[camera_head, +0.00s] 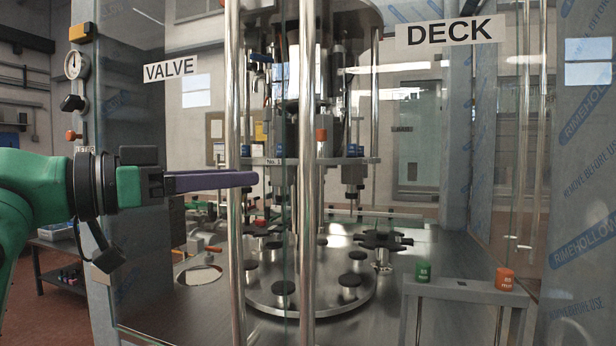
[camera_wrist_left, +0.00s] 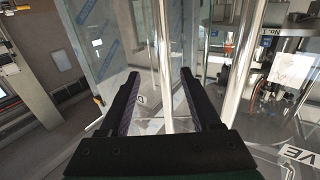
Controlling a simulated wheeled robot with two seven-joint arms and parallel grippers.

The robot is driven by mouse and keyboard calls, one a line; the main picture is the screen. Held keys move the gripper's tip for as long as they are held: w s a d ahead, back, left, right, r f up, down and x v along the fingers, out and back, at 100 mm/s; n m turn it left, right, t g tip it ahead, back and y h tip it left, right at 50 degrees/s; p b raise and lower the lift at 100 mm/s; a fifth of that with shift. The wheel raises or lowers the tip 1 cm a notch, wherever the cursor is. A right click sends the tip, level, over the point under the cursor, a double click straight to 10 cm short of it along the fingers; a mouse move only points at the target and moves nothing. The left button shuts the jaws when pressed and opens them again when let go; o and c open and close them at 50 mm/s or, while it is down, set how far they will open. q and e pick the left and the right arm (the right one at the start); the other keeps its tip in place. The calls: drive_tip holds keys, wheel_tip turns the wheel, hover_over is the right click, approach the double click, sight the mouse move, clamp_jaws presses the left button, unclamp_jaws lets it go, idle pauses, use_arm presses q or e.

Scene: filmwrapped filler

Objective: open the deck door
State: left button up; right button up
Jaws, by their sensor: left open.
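The deck door (camera_head: 430,120) is a clear glass panel with a DECK sign (camera_head: 450,31) at its top, and looks closed. A tall chrome bar (camera_head: 307,200), seemingly its handle, stands at its left edge. My left gripper (camera_head: 252,179) reaches in from the left, with its tips short of this bar. In the left wrist view the left gripper (camera_wrist_left: 160,74) is open and empty, and a chrome bar (camera_wrist_left: 158,40) shows between its fingers, apparently beyond the tips. I cannot tell the exact gap. My right gripper is not in view.
Behind the glass is a filling machine with a round turntable (camera_head: 320,290). A grey button stand (camera_head: 462,290) stands at the front right.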

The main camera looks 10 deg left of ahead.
sight(301, 175)
use_arm(q)
drive_tip(key=p+x, duration=0.6)
drive_tip(key=x, duration=0.7)
drive_tip(key=shift+w+d, duration=0.1)
drive_tip(key=shift+w, duration=0.3)
drive_tip(key=shift+w+f, duration=0.2)
drive_tip(key=shift+w, duration=0.05)
clamp_jaws()
